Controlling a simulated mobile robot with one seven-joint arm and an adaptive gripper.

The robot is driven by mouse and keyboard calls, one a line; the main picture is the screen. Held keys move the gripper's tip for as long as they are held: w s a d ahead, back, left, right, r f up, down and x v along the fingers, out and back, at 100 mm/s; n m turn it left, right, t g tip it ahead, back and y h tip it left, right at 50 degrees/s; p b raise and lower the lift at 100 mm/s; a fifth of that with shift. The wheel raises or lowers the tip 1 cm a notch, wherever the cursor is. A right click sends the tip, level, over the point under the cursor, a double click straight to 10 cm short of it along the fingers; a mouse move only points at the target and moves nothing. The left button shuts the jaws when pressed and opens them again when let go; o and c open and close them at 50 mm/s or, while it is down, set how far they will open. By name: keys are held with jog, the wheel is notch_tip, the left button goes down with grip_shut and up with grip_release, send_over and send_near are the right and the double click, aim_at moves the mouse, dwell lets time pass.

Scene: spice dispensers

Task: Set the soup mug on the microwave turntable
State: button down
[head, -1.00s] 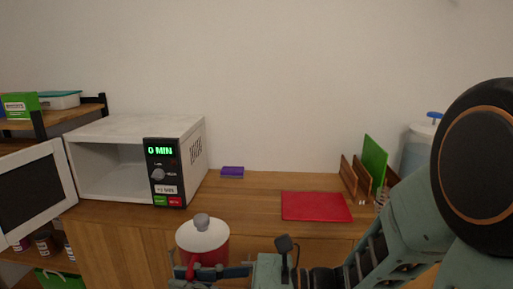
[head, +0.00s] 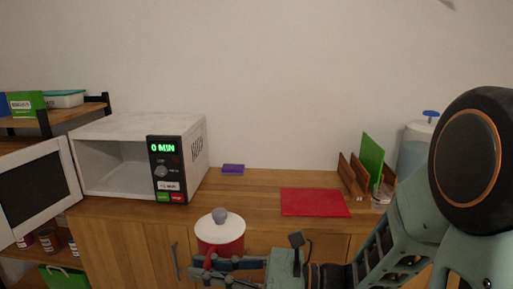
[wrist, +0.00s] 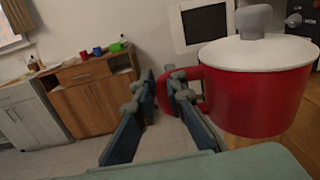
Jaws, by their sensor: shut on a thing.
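The soup mug (head: 222,236) is red with a white lid and a grey knob. It is held upright in front of the counter in the head view, and its red body fills the right of the wrist view (wrist: 255,100). My gripper (head: 212,272) is shut on the mug's handle, which shows between the fingers in the wrist view (wrist: 168,92). The white microwave (head: 125,127) stands on the counter at the left with its door (head: 35,190) swung open. Its display reads 0 MIN. The turntable cannot be made out inside the dim cavity.
A red cutting board (head: 315,202) lies on the wooden counter (head: 240,195), with a purple sponge-like block (head: 232,169) behind. A wooden rack with a green board (head: 372,160) stands at the right. A shelf (head: 75,116) stands left of the microwave. Counter between microwave and red board is clear.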

jog(key=w+d+f+m+t+h, duration=0.1)
jog(key=w+d+f+m+t, duration=0.15)
jog(key=w+d+f, duration=0.4)
jog(key=w+d+f+m+t+h, duration=0.1)
jog(key=w+d+f+t, duration=0.15)
jog(key=d, duration=0.65)
jog(key=w+d+f+m+t+h, duration=0.1)
jog(key=w+d+f+m+t, duration=0.15)
jog(key=w+d+f, duration=0.35)
notch_tip(320, 180, up, 18)
jog(key=d+m+t+h+p, duration=0.1)
jog(key=m+t+h+p, duration=0.3)
jog(key=p, duration=1.8)
jog(key=t+h, duration=0.1)
jog(key=h, duration=0.1)
jog(key=shift+s+d+r+m+t+h+p, duration=0.15)
jog(key=shift+s+r+m+t+h+p, duration=0.1)
jog(key=shift+m+t+h+p, duration=0.1)
jog(key=shift+w+f, duration=0.1)
